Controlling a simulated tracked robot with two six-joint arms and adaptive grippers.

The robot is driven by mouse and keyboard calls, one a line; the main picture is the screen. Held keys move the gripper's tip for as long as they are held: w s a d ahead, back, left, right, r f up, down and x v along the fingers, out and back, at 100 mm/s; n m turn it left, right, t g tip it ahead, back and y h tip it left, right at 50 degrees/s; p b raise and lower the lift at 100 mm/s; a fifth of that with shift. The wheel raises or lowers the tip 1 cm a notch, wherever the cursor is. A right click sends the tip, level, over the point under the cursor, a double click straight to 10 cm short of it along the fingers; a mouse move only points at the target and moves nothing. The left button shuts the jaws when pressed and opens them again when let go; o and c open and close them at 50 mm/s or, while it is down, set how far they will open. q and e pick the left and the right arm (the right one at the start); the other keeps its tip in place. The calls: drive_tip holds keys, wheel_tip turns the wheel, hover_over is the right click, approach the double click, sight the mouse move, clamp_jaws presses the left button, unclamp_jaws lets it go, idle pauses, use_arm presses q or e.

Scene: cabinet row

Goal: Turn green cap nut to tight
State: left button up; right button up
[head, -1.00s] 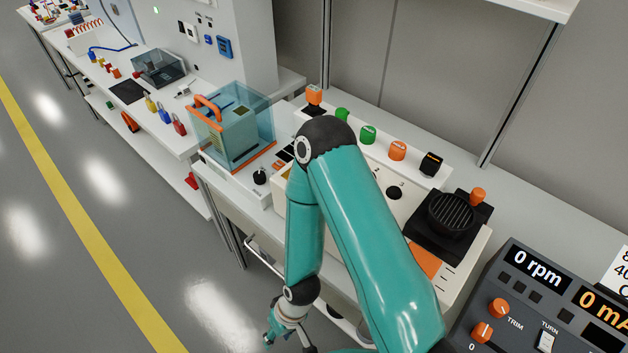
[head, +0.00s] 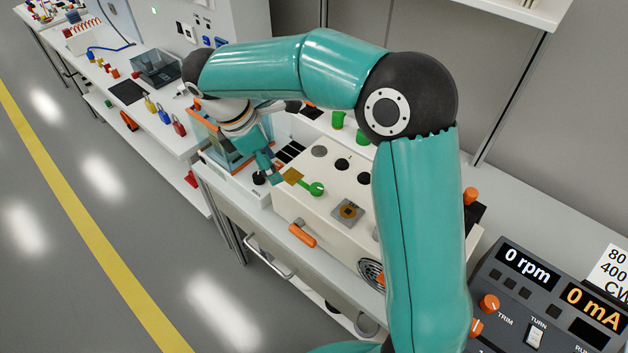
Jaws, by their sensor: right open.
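My right gripper (head: 272,172) is open at the left end of a cream panel box (head: 335,232), its wrist reaching down from the upper left. A green piece with a round head (head: 315,188) and a narrow stem lies on the box top, just right of the fingers. I cannot tell whether the fingers touch it. Two green caps (head: 338,119) (head: 362,137) stand on the ledge behind the box, partly hidden by my arm. I cannot tell which green part is the cap nut. My left gripper is not in view.
A blue-tinted clear case (head: 228,158) stands left of the box, partly behind my wrist. An orange handle (head: 302,235) is on the box front. A dark control unit (head: 548,300) reading 0 rpm stands at the lower right. The floor at left is clear.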

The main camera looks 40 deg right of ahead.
wheel_tip(320, 180, up, 5)
drive_tip(key=s+d, duration=0.1)
drive_tip(key=d, duration=0.1)
drive_tip(key=h, duration=0.1)
approach(315, 188)
drive_tip(key=x, duration=0.8)
drive_tip(key=shift+d+f, duration=0.2)
drive_tip(key=shift+f, duration=0.15)
